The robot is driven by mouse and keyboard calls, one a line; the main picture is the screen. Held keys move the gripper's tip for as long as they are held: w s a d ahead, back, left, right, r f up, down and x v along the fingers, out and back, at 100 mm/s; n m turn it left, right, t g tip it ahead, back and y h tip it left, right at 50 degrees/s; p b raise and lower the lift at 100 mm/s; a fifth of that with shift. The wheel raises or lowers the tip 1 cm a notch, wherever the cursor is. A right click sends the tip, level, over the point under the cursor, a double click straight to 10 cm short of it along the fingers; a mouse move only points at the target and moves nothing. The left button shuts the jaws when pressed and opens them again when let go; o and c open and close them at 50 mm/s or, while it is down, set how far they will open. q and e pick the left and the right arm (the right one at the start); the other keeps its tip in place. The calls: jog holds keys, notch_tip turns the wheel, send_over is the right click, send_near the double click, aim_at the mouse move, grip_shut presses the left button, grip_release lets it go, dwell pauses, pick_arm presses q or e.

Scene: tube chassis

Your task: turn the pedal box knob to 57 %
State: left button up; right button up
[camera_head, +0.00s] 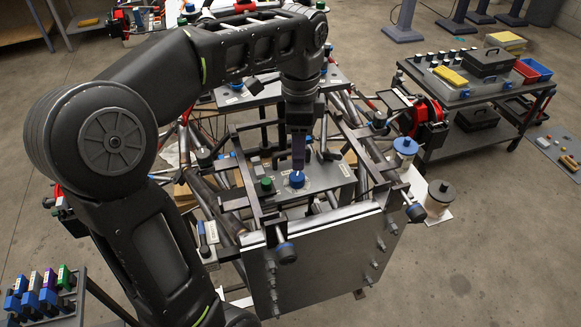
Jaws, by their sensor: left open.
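A grey box (325,178) sits low inside the tube chassis, and I take it for the pedal box. A blue knob (297,179) with a light mark stands on its top. A smaller green knob (267,185) stands to its left. Labels on the box are too small to read. My left gripper (298,168) points straight down, right over the blue knob. Its fingers are open, and they hide the knob's far side. I cannot tell whether they touch the knob. My right gripper is not in view.
Dark chassis tubes and brackets (247,180) surround the box closely. A metal plate (325,262) closes the near side. A tool cart (470,85) with cases and trays stands at right. A rack of coloured blocks (42,290) is at lower left. The floor at lower right is clear.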

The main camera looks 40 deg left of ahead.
aim_at(297, 176)
pick_arm(q)
jog(key=shift+a+f, duration=0.2)
jog(key=shift+f, duration=0.05)
notch_tip(297, 176, down, 7)
jog(key=shift+d+f+p, duration=0.1)
jog(key=shift+f+p, duration=0.1)
jog(key=shift+p, duration=0.2)
jog(key=shift+c, duration=0.3)
grip_shut()
